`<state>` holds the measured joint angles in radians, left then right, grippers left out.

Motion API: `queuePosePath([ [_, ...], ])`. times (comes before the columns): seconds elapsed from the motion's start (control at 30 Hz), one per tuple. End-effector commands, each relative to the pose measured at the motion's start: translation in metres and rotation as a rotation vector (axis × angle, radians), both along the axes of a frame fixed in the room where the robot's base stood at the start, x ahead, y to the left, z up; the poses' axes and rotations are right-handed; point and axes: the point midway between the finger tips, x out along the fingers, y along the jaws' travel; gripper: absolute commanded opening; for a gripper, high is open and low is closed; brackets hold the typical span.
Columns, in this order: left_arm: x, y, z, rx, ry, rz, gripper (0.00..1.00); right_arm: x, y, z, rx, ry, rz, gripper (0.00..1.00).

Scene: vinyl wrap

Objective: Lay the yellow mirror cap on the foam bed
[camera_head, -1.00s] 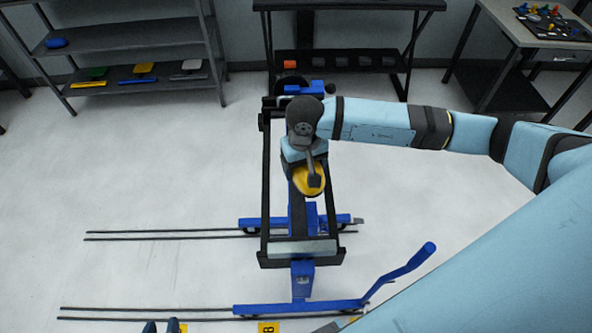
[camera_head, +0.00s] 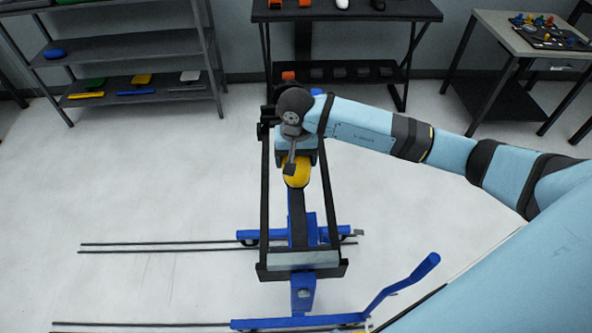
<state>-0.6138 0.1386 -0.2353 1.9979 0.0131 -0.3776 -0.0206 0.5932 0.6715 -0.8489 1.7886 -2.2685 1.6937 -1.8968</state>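The yellow mirror cap (camera_head: 297,174) is a small rounded shell below my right wrist, over the black frame of a stand. My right gripper (camera_head: 291,164) points down at the cap and moves with it, so it appears shut on it; the finger contact is mostly hidden. No foam bed can be identified for certain. A grey pad (camera_head: 303,261) lies across the near end of the stand, and a dark tray with pockets (camera_head: 345,73) is on the back table's lower shelf. My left gripper is not in view.
The stand has a blue base (camera_head: 303,292) and a raised blue handle (camera_head: 412,275). Black rails (camera_head: 160,247) lie on the floor at left. A shelf unit (camera_head: 130,48) and a side table (camera_head: 512,33) stand at the back. Open floor lies left and right of the stand.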

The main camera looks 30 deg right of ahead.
Motion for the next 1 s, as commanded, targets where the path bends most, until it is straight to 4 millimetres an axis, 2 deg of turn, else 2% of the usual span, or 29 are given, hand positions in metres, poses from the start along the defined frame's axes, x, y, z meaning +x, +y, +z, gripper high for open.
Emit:
queuePosePath([
  [0.1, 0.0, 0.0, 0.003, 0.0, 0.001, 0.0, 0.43, 0.0, 0.0, -0.014, 0.0, 0.001, -0.002, 0.5],
  [0.27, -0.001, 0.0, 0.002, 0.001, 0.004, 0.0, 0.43, 0.0, 0.0, -0.024, 0.001, 0.0, 0.0, 0.5],
  [0.5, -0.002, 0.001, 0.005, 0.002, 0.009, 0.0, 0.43, 0.0, 0.001, -0.057, 0.002, 0.001, -0.001, 0.5],
  [0.9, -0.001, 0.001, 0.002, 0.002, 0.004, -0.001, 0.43, 0.0, 0.0, -0.065, 0.0, -0.002, 0.001, 0.5],
  [0.93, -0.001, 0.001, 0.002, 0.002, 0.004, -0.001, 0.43, 0.0, 0.0, -0.065, 0.0, -0.001, 0.001, 0.79],
  [1.0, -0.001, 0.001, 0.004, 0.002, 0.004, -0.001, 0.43, 0.0, 0.0, -0.064, 0.0, -0.001, 0.001, 0.95],
])
